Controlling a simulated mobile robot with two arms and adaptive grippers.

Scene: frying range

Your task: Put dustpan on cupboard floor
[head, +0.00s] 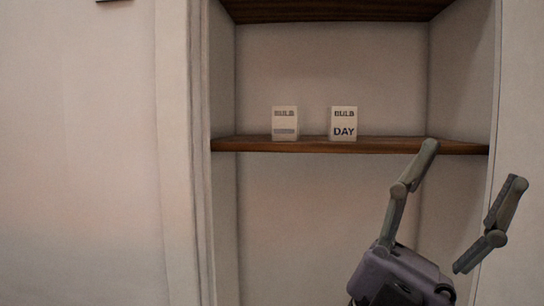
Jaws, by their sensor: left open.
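The open cupboard (300,215) fills the middle and right of the head view, with pale walls and a dark wooden shelf (250,145) across it. Its floor is below the picture and hidden. My left gripper (475,165) is at the lower right, fingers spread wide and pointing up, with nothing between them. It shows in front of the cupboard's right side, its left fingertip overlapping the shelf edge in the picture. The dustpan is not in view. My right gripper is not in view.
Another wooden shelf (335,10) is above. A plain pale wall (80,150) is at the left. The space seen below the middle shelf looks empty.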

